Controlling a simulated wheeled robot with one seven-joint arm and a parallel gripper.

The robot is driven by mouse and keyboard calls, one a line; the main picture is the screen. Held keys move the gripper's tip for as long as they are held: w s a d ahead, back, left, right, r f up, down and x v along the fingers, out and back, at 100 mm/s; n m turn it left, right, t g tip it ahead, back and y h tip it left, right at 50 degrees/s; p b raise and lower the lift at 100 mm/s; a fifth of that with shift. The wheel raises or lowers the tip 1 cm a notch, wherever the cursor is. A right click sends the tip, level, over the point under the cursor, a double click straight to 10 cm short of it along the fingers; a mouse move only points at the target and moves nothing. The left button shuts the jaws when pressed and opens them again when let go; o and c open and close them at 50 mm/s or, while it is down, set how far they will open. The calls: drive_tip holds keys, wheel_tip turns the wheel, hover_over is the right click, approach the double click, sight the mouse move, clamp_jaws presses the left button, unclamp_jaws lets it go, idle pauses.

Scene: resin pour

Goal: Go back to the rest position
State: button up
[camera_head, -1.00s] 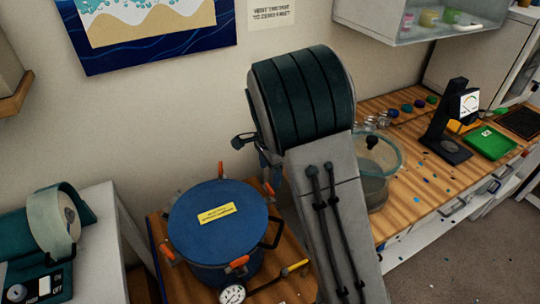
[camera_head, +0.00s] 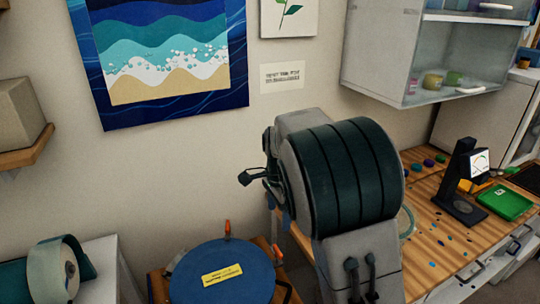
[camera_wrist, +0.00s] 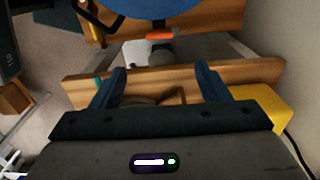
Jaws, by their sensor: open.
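My gripper (camera_wrist: 160,85) is open and empty in the wrist view, its two dark blue fingers apart. Below it are wooden edges of a bench or stand.
The wooden bench (camera_head: 440,235) at right holds a dark stand (camera_head: 462,185) and a green scale (camera_head: 505,202).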

drive_tip(key=s+d+r+n+t, duration=0.1)
drive_tip(key=s+d+n, duration=0.2)
drive_tip(key=s, duration=0.5)
drive_tip(key=s+d+r+n+t, duration=0.1)
drive_tip(key=s+d+r+n, duration=0.1)
drive_tip(key=s+d+n, duration=0.2)
drive_tip(key=s+d+r+n+t, duration=0.1)
drive_tip(key=s+n, duration=0.5)
drive_tip(key=s, duration=0.6)
drive_tip(key=shift+s+d+r+n+t, duration=0.35)
drive_tip(key=shift+d+r, duration=0.4)
drive_tip(key=shift+d, duration=0.45)
drive_tip(key=shift+w, duration=0.25)
